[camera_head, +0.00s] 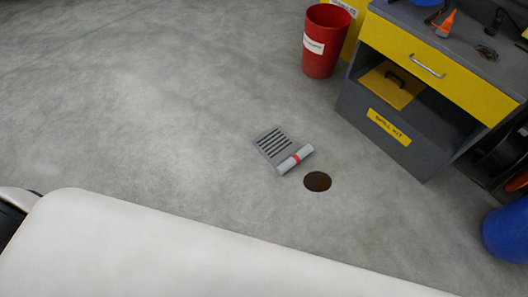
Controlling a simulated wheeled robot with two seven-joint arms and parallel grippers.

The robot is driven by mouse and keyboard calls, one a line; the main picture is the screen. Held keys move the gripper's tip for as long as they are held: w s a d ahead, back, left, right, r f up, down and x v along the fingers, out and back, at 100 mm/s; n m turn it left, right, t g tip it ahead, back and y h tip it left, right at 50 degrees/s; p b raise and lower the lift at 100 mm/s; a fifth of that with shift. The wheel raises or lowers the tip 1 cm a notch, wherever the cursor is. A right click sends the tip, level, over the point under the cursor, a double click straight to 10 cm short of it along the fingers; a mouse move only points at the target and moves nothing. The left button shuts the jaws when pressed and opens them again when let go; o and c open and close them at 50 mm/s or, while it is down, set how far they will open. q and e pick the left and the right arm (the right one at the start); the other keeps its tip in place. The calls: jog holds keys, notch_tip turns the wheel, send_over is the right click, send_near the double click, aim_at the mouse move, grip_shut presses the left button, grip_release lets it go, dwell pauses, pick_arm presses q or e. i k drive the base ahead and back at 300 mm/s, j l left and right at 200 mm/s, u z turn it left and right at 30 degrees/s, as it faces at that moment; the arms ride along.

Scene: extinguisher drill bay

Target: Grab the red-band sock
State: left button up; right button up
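The red-band sock (303,154) is a pale grey roll with a red band near its middle. It lies on the concrete floor, against or over the lower right edge of a grey floor drain grate (271,141). A dark brown round spill (317,182) is on the floor just below and right of the sock. Neither of my grippers is in view, so I cannot see whether they are open or shut.
A yellow and grey spill kit cabinet (390,128) stands at upper right, with tools on top. A red bin (320,60) stands left of it. A blue drum (507,232) is at the right edge. The floor at left is clear.

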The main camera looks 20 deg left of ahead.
aim_at(295, 160)
jog(key=u, duration=0.1)
jog(key=i+j+z, duration=0.15)
jog(key=i, duration=0.3)
jog(key=i+z, duration=0.15)
jog(key=i, duration=0.3)
